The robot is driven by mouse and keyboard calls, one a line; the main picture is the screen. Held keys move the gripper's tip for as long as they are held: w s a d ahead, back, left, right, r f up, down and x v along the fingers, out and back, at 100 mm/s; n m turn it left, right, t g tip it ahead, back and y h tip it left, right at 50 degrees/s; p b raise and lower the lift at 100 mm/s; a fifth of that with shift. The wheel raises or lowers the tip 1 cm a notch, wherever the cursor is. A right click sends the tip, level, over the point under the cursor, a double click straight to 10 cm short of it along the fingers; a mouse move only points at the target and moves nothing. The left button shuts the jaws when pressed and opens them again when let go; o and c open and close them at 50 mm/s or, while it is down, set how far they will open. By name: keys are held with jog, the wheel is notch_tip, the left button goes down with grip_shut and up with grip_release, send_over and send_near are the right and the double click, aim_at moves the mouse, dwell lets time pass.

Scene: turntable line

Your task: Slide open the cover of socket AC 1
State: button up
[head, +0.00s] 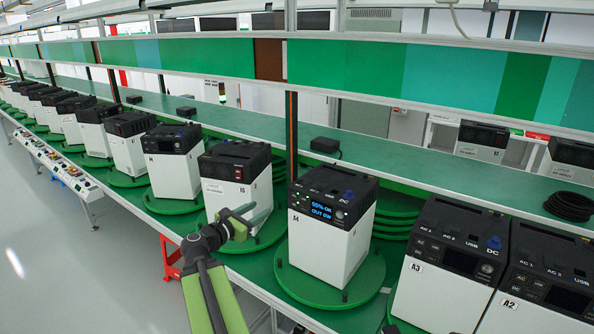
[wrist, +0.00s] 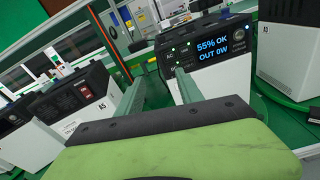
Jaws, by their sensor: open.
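The power station marked A4 (head: 330,225) is a white box with a black top, standing upright on a round green turntable. Its lit screen (head: 322,210) reads 55% OK, OUT 0W; the screen also shows in the wrist view (wrist: 212,51). AC 1, AC 2, USB and DC labels run along its top edge. The AC 1 socket area (head: 298,196) is at the panel's left end, with small green lights. I cannot tell whether its cover is open or shut. My gripper (head: 258,209) is open and empty, left of A4 and apart from its panel in the head view.
The power station marked A5 (head: 237,184) stands close behind my gripper, on its own turntable. A3 (head: 450,262) and A2 (head: 540,280) stand to the right. A green shelf (head: 410,165) with a black box (head: 325,145) runs behind. Free room around A4 is narrow.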

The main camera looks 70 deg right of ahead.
aim_at(300, 179)
jog(key=shift+n+h, duration=0.5)
jog(key=shift+n, duration=0.2)
jog(key=r+x, duration=0.1)
jog(key=x, duration=0.5)
jog(key=s+x, duration=0.1)
jog(key=x, duration=0.6)
jog(key=s+r+x, duration=0.1)
jog(key=x, duration=0.5)
jog(key=shift+r, duration=0.35)
grip_shut()
